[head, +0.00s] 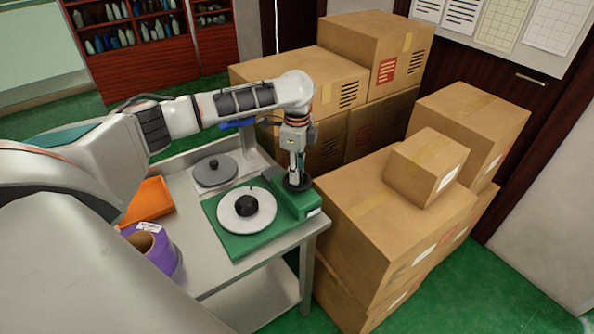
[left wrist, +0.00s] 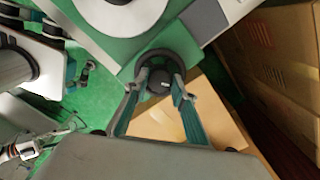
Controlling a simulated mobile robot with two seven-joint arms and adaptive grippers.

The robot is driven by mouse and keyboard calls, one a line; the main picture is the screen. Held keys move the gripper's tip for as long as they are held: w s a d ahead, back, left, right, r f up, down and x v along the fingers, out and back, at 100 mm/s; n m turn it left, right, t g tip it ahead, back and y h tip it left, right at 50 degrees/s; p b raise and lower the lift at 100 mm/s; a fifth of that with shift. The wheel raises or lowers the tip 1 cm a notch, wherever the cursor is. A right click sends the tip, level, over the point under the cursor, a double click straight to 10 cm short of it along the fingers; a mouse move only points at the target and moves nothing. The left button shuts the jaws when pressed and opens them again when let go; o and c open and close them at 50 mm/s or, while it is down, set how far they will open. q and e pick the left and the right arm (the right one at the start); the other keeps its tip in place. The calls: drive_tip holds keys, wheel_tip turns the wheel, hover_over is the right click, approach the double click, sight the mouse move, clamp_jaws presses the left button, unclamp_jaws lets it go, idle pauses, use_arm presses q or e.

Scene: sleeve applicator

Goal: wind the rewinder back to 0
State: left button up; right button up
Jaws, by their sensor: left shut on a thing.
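The rewinder (head: 232,238) is a green base on the table, with a white round plate (head: 262,221) and a black hub (head: 246,205) on it. At its right end is a raised green housing with a dark handwheel, which shows best in the left wrist view (left wrist: 169,55). My left gripper (head: 298,180) points down at the handwheel, its fingers on either side of the dark central knob (left wrist: 159,81), and is shut on it. No dial or number is readable. My right gripper is not in view.
A grey disc device (head: 215,172) stands behind the rewinder. An orange tray (head: 148,200) and a purple roll (head: 160,252) lie at the table's left. Stacked cardboard boxes (head: 390,215) stand close to the table's right edge.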

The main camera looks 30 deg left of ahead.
use_arm(q)
drive_tip(key=n, duration=0.5)
drive_tip(key=shift+n, duration=0.3)
drive_tip(key=n, duration=0.4)
drive_tip(key=shift+n, duration=0.3)
drive_tip(key=o, duration=1.1)
wheel_tip(320, 180, up, 12)
drive_tip(key=shift+r, duration=0.1)
idle(0.4)
